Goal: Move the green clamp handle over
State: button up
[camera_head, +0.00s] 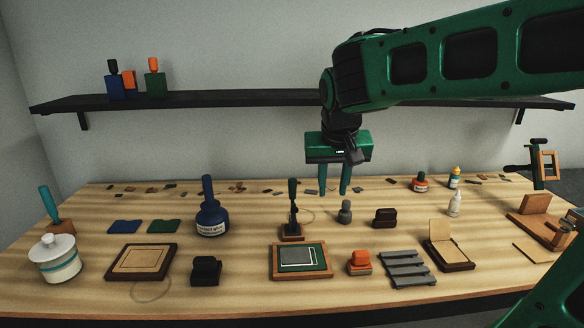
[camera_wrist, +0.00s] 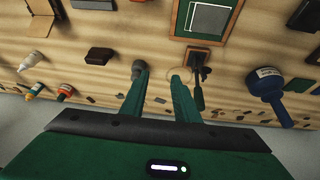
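A toggle clamp with an upright dark green handle (camera_head: 292,194) stands on a small wooden base (camera_head: 291,238), just behind a framed green plate. The handle also shows in the wrist view (camera_wrist: 199,98), right of the fingers. My gripper (camera_head: 333,193) hangs above the table with its fingers pointing down, to the right of the handle. In the wrist view the fingers (camera_wrist: 160,74) are apart with nothing between them. They do not appear to touch the handle.
The framed green plate (camera_head: 317,272) lies in front of the clamp. A blue glue bottle (camera_head: 211,220) stands to the left. A grey knob-shaped piece (camera_head: 345,215) and a dark stamp (camera_head: 384,219) stand to the right. A shelf (camera_head: 220,99) runs along the wall behind.

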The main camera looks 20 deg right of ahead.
jog(key=t, duration=0.2)
send_near(292, 184)
jog(key=x, duration=0.2)
jog(key=shift+n, duration=0.4)
jog(key=x, duration=0.8)
jog(key=shift+d+f, duration=0.1)
jog(key=c, duration=0.6)
